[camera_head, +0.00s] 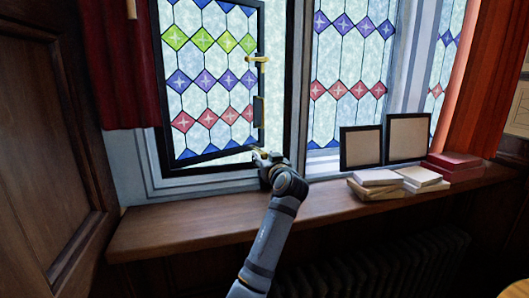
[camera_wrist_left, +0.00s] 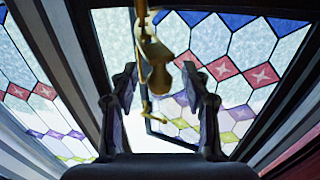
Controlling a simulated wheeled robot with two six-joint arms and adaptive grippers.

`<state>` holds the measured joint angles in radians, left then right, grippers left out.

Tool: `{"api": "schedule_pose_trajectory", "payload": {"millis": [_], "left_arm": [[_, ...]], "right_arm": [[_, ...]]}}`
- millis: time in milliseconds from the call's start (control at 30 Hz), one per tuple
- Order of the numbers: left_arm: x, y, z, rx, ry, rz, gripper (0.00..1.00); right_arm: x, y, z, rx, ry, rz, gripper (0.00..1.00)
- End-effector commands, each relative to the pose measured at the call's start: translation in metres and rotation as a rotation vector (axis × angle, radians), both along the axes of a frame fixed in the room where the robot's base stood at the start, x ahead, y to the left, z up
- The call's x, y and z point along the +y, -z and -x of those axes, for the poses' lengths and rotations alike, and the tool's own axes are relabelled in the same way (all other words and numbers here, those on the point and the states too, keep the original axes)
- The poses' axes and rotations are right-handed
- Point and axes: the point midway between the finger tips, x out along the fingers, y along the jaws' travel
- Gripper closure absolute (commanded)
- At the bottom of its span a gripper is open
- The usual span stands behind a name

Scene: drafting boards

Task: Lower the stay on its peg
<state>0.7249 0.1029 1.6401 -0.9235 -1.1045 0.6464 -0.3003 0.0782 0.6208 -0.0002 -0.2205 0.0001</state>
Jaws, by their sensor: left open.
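The leaded casement window (camera_head: 212,75) stands slightly ajar, with a bright gap along its bottom edge. My left gripper (camera_head: 263,156) is at the casement's lower right corner, just above the sill. A small bit of brass, apparently the stay, shows at its fingertips in the head view. In the left wrist view a brass piece with a rounded end, apparently the stay (camera_wrist_left: 153,48), lies between the two spread fingers of my left gripper (camera_wrist_left: 163,85). The fingers look apart from it. I cannot make out the peg. My right gripper is not in view.
A brass window handle (camera_head: 258,59) is on the casement's right edge. Two dark frames (camera_head: 408,137) lean on the window at right, with pale books (camera_head: 377,178) and red boxes (camera_head: 453,166) nearby. The wooden sill (camera_head: 180,228) is clear at left. A dark red curtain (camera_head: 120,70) hangs left.

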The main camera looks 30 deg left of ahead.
Motion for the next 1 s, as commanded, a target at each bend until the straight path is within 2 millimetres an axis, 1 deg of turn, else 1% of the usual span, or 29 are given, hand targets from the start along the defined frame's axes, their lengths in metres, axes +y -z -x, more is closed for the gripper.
{"api": "schedule_pose_trajectory", "payload": {"millis": [100,300,367,600,667,1000], "left_arm": [[0.0039,-0.0001,-0.003,0.0,0.0,0.0,0.53],[0.0039,0.0008,-0.0032,-0.001,0.0,0.001,0.53],[0.0038,0.0008,-0.0032,-0.001,0.0,0.001,0.59],[0.0037,0.0008,-0.0031,0.0,0.0,0.0,0.92],[0.0037,0.0008,-0.003,0.0,0.0,0.0,1.0],[0.0036,0.0029,-0.0031,0.0,0.0,-0.001,1.0]], "right_arm": [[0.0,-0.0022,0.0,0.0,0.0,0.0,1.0],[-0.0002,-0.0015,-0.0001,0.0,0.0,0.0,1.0],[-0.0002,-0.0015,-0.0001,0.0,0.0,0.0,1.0],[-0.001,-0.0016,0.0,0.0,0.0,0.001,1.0],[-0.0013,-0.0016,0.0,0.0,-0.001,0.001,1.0],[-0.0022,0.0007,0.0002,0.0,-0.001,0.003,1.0]]}}
